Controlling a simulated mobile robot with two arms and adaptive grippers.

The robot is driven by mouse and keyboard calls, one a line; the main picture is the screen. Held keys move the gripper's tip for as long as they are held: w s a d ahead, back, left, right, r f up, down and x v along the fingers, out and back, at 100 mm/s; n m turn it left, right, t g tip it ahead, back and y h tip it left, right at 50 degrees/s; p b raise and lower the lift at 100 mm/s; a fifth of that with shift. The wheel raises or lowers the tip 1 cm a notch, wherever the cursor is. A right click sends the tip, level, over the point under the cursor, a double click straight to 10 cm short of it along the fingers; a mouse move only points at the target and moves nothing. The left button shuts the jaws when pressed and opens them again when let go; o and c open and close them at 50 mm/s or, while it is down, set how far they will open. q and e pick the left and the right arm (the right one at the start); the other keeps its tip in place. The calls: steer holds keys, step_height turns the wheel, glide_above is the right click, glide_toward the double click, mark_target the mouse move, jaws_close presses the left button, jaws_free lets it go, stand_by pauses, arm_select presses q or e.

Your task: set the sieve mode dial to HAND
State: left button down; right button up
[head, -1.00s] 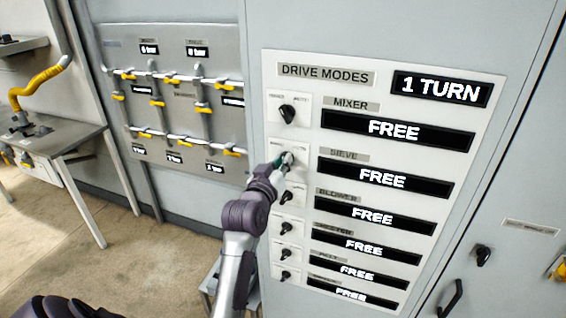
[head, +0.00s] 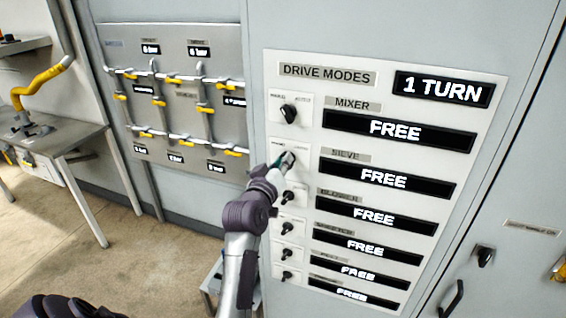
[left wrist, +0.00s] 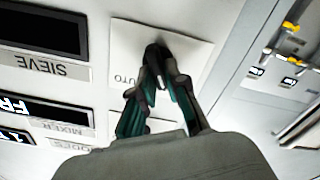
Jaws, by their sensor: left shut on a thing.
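The sieve mode dial (head: 290,157) is a dark knob on a small white plate beside the SIEVE label on the drive modes panel. The sieve display (head: 384,180) reads FREE. My left gripper (head: 282,161) is at this dial, with its fingers closed on the knob. In the left wrist view, the green and grey fingers (left wrist: 160,76) close around the dark knob (left wrist: 157,54), upside down, over a plate marked AUTO. The fingers partly hide the knob and the plate's lettering, so I cannot read the dial's setting. My right gripper is not in view.
The mixer dial (head: 289,113) is just above and the blower dial (head: 288,197) just below, both close to my left gripper. Other displays on the panel also read FREE; the top one (head: 443,89) reads 1 TURN. A pipe panel with yellow valves (head: 175,100) is at left.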

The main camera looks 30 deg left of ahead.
arm_select(q)
steer(key=c, duration=1.2)
jaws_free()
steer(key=v, duration=1.2)
steer(key=shift+f, duration=0.1)
steer(key=shift+a, duration=0.1)
